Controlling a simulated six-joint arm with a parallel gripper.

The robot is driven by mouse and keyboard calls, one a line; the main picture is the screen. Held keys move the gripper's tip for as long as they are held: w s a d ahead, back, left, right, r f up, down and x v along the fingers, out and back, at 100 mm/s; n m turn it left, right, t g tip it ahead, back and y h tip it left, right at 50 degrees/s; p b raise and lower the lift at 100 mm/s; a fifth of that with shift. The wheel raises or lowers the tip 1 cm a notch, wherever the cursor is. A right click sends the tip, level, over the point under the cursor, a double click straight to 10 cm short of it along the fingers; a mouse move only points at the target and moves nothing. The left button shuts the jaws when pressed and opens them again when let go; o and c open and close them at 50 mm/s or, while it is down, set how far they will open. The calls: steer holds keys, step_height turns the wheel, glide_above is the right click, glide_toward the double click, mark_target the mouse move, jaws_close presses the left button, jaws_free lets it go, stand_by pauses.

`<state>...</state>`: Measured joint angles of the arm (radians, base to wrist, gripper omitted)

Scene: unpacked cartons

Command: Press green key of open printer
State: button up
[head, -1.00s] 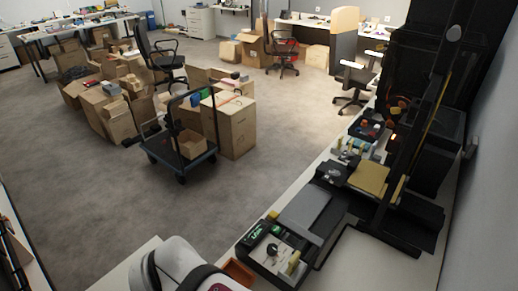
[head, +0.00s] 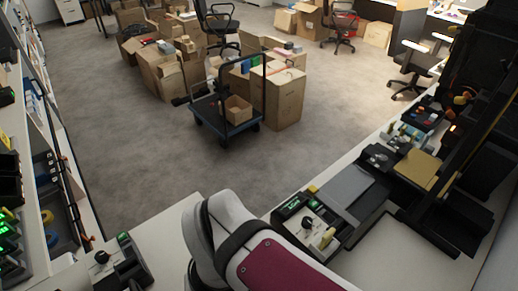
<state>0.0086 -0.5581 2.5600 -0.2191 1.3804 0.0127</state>
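On the right bench is a machine with a dark upright frame (head: 490,130) and a gold plate (head: 417,169); I cannot tell whether it is the open printer. A black device (head: 291,206) with a small green display and a round knob sits on the near end of that bench. Another dark device (head: 122,264) with a knob and small green parts is at the lower left. No green key can be made out for certain. My gripper is out of view; only my white and maroon arm link shows at the bottom, hiding part of the near bench.
A shelf unit (head: 50,150) with green-lit devices (head: 8,232) stands at the left edge. A blue trolley (head: 228,118) with a carton stands on the grey floor among several cardboard boxes (head: 277,97). Office chairs are behind.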

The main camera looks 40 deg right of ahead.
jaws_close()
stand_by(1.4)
